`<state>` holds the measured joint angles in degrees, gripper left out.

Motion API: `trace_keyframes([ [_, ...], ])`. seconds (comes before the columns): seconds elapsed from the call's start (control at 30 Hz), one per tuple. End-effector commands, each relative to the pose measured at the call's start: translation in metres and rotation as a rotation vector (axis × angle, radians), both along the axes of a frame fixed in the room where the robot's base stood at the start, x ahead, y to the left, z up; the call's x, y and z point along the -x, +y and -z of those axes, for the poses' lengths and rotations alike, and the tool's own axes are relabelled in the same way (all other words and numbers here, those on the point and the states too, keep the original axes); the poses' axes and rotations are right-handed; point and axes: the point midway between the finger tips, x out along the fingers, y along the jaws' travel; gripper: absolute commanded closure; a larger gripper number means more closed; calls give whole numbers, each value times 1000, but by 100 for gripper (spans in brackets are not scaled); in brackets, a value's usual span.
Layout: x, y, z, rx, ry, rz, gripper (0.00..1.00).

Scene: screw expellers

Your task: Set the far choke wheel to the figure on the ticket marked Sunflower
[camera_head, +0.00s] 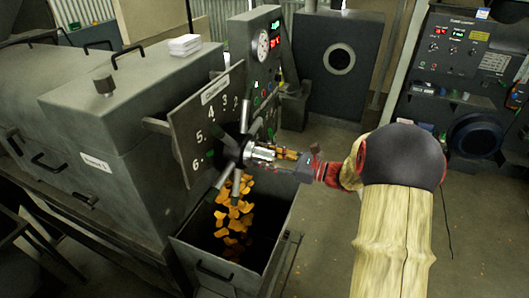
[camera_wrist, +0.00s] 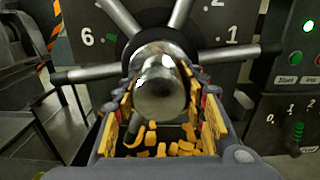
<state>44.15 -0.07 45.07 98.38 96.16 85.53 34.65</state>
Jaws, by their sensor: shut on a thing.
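A spoked choke wheel (camera_head: 245,151) stands in front of a dark dial plate (camera_head: 190,125) with figures; 6, 5, 4, 3 and 2 show in the head view. My gripper (camera_head: 285,158) is shut on the wheel's bright metal hub, which also shows in the wrist view (camera_wrist: 160,85) between the yellow-lined fingers. Metal spokes spread around the hub. In the wrist view 6 shows at upper left, 2 and 1 at upper right. I cannot tell which figure the wheel is set to. No ticket reading Sunflower can be made out.
Orange pieces (camera_head: 233,215) lie below the wheel over a dark open bin (camera_head: 205,262). A panel with a gauge (camera_head: 263,45) and red digits stands behind. A white stack (camera_head: 185,44) lies on the machine top. Another machine (camera_head: 460,75) stands at right.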

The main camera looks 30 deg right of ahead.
Motion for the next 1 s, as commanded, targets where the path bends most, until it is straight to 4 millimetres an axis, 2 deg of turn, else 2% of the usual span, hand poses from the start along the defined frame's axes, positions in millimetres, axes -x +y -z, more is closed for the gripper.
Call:
trace_keyframes([
  [0.3, 0, 0, -6, -221, 175, 0, 100],
  [1.0, 1, 1, -4, -745, 583, 0, 100],
])
